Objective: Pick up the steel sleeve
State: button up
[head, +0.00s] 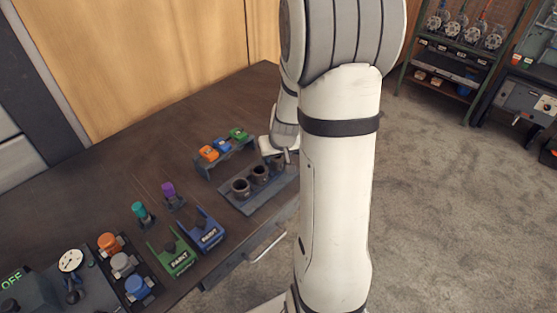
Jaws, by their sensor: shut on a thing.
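My gripper (285,156) reaches down at the far right end of a grey tray (283,185) on the dark bench, partly hidden behind my own arm. It is shut on a dark cylinder, which I take to be the steel sleeve (276,160); little of it shows. Two similar dark open-topped cylinders stand upright in the tray, one at the near left (240,188) and one in the middle (259,174). I cannot tell whether the held sleeve is clear of the tray.
A rack with orange, blue and green blocks (222,146) stands just behind the tray. The back left bench is clear.

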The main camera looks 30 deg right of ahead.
jog(key=shift+c, duration=0.9)
jog(key=shift+r, duration=0.1)
notch_tip(320, 180, up, 15)
jog(key=p, duration=0.4)
jog(key=shift+r, duration=0.15)
